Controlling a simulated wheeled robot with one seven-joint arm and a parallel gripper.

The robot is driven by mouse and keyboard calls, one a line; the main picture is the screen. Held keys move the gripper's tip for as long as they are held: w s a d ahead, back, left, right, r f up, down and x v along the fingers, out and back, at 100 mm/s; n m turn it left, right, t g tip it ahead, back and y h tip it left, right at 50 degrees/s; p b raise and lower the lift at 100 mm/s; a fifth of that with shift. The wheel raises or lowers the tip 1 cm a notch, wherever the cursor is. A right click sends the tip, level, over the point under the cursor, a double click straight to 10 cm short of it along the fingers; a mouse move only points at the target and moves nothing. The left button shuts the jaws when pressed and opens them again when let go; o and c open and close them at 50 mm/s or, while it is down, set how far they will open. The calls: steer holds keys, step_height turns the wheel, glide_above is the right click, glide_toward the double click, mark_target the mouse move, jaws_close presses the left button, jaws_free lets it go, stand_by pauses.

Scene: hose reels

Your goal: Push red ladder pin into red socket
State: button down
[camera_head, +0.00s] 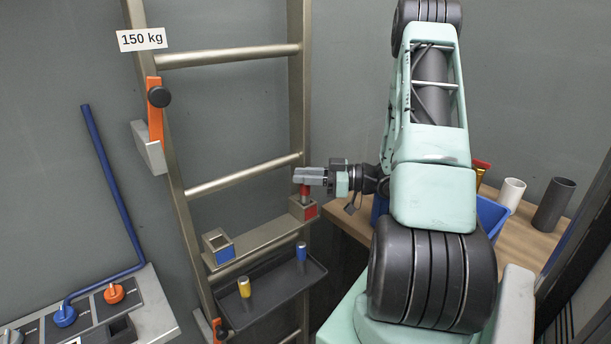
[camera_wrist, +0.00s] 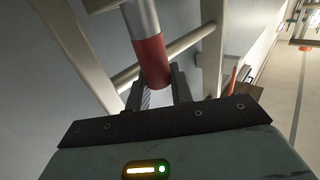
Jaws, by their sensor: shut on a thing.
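The red ladder pin (camera_head: 304,191) stands about upright under my gripper (camera_head: 306,176), which is shut on its upper part. In the wrist view the pin shows as a silver cylinder with a red band (camera_wrist: 151,62), between the fingers (camera_wrist: 158,92). The red socket (camera_head: 304,211) is a square box with a red front at the right end of the ladder's cross plate. The pin's lower end is at the socket's top; I cannot tell how far it sits inside. The socket is not clear in the wrist view.
A blue-marked socket (camera_head: 218,248) sits left on the same plate. Below, a dark tray (camera_head: 270,290) holds a yellow pin (camera_head: 244,287) and a blue pin (camera_head: 301,252). Ladder rails and rungs (camera_head: 245,174) stand close. A wooden table (camera_head: 520,240) with a blue bin (camera_head: 492,216) is right.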

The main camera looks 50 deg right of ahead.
steer(key=shift+f, duration=0.25)
steer(key=c, duration=1.1)
jaws_free()
steer(key=shift+c, duration=0.2)
steer(key=b+v, duration=0.3)
steer(key=v, duration=0.9)
